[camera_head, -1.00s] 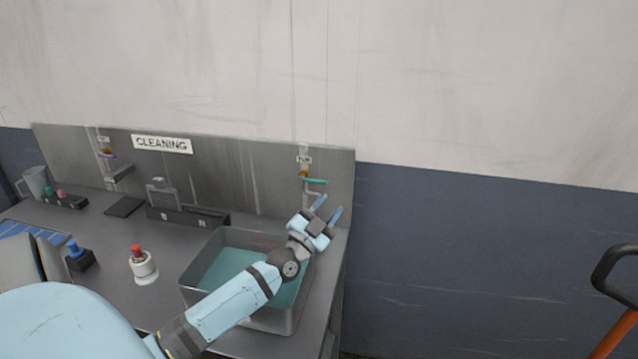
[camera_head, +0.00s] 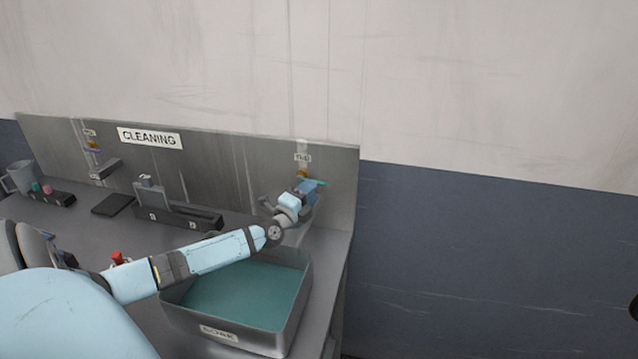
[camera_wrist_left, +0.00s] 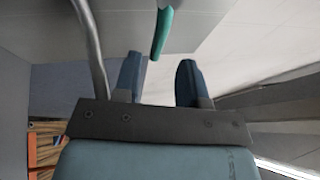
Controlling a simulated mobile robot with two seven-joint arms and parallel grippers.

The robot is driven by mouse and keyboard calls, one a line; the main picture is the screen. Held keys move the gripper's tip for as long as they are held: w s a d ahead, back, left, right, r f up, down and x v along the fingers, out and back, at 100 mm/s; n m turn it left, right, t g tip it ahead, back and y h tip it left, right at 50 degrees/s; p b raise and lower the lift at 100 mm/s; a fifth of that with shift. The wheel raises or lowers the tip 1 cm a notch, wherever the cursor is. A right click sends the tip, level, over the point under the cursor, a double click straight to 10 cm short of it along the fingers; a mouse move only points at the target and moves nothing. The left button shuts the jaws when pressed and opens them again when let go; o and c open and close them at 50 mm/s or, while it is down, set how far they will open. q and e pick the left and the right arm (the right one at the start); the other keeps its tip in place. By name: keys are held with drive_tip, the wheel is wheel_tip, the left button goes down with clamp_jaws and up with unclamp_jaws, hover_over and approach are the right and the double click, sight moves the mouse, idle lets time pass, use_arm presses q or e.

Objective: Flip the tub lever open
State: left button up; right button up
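The tub lever (camera_head: 318,182) is a thin teal handle on the tap below a small label at the right of the metal back panel. It also shows in the left wrist view (camera_wrist_left: 162,32) at top centre. My left gripper (camera_head: 305,190) is at the tap, close to the lever. In the left wrist view my left gripper (camera_wrist_left: 160,66) is open, with the lever's tip just ahead of the gap between its two blue fingers. I cannot tell whether they touch. The fingers and wrist hide part of the tap.
A metal tub (camera_head: 302,300) with teal liquid stands below my left forearm. The curved tap spout (camera_wrist_left: 91,50) runs close beside the left finger in the wrist view. A dark holder (camera_head: 190,217) stands along the panel to the left.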

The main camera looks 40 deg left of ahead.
use_arm(q)
drive_tip(key=shift+x, duration=2.4)
drive_tip(key=shift+f, duration=0.2)
clamp_jaws()
